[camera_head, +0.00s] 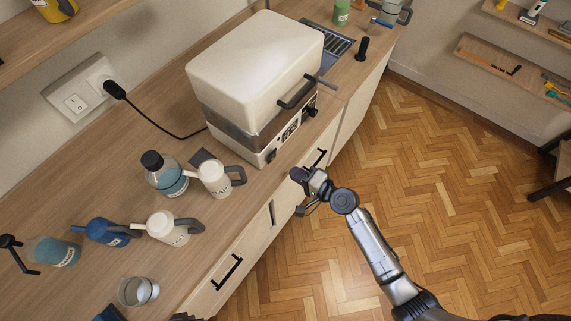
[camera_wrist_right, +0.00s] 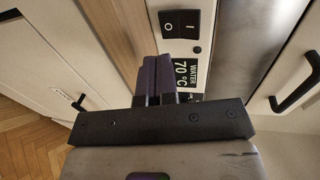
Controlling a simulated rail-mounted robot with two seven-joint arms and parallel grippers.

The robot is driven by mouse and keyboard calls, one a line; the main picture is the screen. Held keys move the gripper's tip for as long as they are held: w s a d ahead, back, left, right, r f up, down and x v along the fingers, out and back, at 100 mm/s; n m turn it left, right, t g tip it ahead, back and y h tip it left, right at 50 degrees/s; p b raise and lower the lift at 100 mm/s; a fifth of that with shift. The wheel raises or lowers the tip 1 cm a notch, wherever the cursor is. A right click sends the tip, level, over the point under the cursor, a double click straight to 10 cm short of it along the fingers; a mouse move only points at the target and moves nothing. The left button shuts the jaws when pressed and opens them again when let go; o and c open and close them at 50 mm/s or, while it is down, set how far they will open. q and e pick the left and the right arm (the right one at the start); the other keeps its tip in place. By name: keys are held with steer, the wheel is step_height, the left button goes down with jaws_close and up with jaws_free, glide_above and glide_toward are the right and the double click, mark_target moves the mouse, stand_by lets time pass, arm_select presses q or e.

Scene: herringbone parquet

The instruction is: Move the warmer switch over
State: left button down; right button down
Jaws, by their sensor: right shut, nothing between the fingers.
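The warmer (camera_head: 250,55) is a box with a cream lid and a steel band, standing on the wooden counter. Its front panel carries a small black rocker switch (camera_head: 271,156) at the near end. In the right wrist view the switch (camera_wrist_right: 180,23) shows O and I marks, beside a "WATER 70 °C" label (camera_wrist_right: 187,76). I cannot tell which side is pressed. My right gripper (camera_head: 297,174) is shut and empty, in front of the counter near the panel. Its dark purple fingertips (camera_wrist_right: 158,75) are below the switch in the wrist view, apparently apart from it. My left gripper is not in view.
A black lid handle (camera_head: 297,92) juts from the warmer. Drawer handles (camera_head: 227,272) stick out of the counter front. A bottle (camera_head: 165,175) and several jugs (camera_head: 213,178) stand left of the warmer. The parquet floor (camera_head: 460,190) to the right is clear.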

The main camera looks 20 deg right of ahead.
steer(key=f+v, duration=0.1)
steer(key=v, duration=0.5)
steer(key=shift+s+d+f+b, duration=0.15)
steer(key=shift+s+d+b, duration=0.1)
steer(key=shift+s+b, duration=0.2)
steer(key=s+d+n+g+h, duration=0.1)
steer(key=s+n+g+h, duration=1)
steer(key=s, duration=1.1)
step_height(320, 180, up, 25)
steer(key=n+t+y+p, duration=0.1)
steer(key=n+y+p, duration=0.1)
steer(key=p, duration=2.3)
steer(key=shift+d+t+y, duration=0.15)
steer(key=shift+t+y, duration=0.15)
steer(key=shift+y, duration=0.1)
